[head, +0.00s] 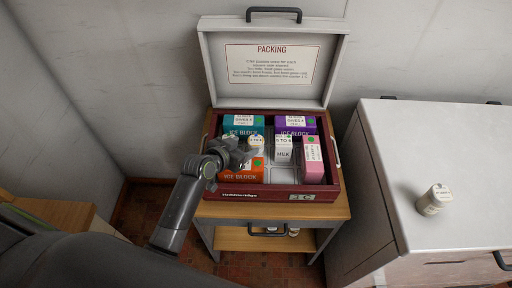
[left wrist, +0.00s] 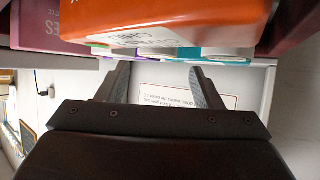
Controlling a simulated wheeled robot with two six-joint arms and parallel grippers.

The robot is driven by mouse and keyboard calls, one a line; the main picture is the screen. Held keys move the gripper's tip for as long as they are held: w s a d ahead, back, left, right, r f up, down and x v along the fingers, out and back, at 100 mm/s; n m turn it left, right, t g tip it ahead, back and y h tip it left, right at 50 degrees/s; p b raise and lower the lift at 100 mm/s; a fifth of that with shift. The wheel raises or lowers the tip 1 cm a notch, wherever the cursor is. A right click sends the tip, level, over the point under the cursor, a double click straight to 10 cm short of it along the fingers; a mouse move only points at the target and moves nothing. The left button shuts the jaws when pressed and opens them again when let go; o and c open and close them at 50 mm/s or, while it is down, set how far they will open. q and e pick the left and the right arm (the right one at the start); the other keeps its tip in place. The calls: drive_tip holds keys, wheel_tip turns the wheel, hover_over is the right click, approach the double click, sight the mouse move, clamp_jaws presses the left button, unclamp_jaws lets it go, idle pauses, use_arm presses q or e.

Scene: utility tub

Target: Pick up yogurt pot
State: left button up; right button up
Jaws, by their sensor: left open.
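A small white round pot (head: 434,200) with a printed label stands upright on the white cabinet top at the right. Another white round-topped item (head: 256,141) sits inside the dark red case (head: 250,196), partly hidden by my left gripper. I cannot read either label well enough to tell which is yogurt. My left gripper (head: 235,153) is over the left part of the case, open and empty. In the left wrist view its two fingers (left wrist: 160,88) are apart, with the orange ice block (left wrist: 165,20) near them. My right gripper is not in view.
The case also holds a teal block (head: 243,123), a purple block (head: 295,124), a milk carton (head: 283,152) and a pink carton (head: 312,160). Its open lid (head: 270,92) stands up behind. The case rests on a wooden trolley (head: 212,210). The cabinet top (head: 400,150) is mostly clear.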

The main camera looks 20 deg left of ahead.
sight(255, 141)
use_arm(q)
drive_tip(key=x, duration=0.3)
drive_tip(key=shift+w+d+p, duration=0.3)
drive_tip(key=shift+w+p, duration=0.05)
drive_tip(key=shift+w+d+f, duration=0.15)
drive_tip(key=shift+w+f, duration=0.25)
drive_tip(key=shift+w, duration=0.15)
drive_tip(key=c, duration=1.2)
drive_tip(key=shift+o, duration=0.2)
